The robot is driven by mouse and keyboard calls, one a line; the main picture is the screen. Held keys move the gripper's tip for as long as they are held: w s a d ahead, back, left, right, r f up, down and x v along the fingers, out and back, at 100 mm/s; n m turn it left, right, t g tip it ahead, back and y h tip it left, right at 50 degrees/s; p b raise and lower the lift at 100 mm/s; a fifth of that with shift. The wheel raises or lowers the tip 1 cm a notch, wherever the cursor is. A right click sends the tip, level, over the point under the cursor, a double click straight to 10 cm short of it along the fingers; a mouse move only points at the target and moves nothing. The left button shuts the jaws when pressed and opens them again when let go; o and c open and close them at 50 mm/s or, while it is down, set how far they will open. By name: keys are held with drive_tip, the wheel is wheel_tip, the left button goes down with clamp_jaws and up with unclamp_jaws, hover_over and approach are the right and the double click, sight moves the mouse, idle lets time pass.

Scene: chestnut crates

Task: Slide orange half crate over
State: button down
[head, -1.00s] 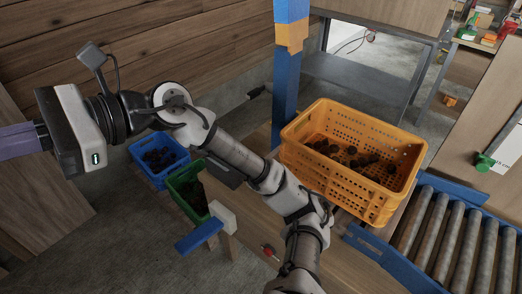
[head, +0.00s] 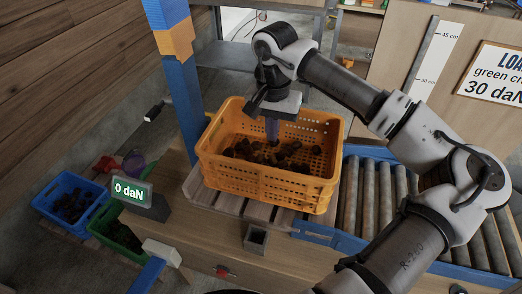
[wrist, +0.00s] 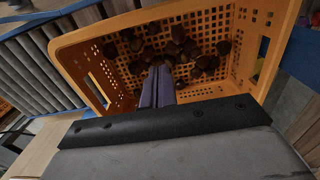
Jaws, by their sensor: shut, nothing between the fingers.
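The orange crate (head: 255,183) sits on a slatted wooden platform, beside the roller conveyor, with several dark chestnuts (head: 285,152) in it. My gripper (head: 272,138) reaches down inside the crate from above. Its fingers are shut together with nothing between them. In the wrist view, the shut fingers (wrist: 158,88) point into the crate (wrist: 185,12), close to the chestnuts (wrist: 190,50). Whether the fingertips touch the crate or the chestnuts I cannot tell.
The roller conveyor (head: 385,205) lies right of the crate. A display reading 0 daN (head: 133,191) stands to its left. A blue post (head: 182,100) rises behind left. Blue (head: 70,200) and green (head: 118,232) crates stand lower left. A load sign (head: 497,75) hangs at right.

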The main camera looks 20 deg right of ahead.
sight(266, 170)
drive_tip(key=s+f+p, duration=0.1)
drive_tip(key=f, duration=0.2)
drive_tip(key=s+a+f+p, duration=0.1)
drive_tip(key=f+p, duration=0.1)
drive_tip(key=f, duration=0.1)
drive_tip(key=s+a+f+p, duration=0.1)
drive_tip(key=f, duration=0.2)
drive_tip(key=shift+s+a+f, duration=0.15)
drive_tip(key=shift+a+f, duration=0.05)
drive_tip(key=shift+a, duration=0.05)
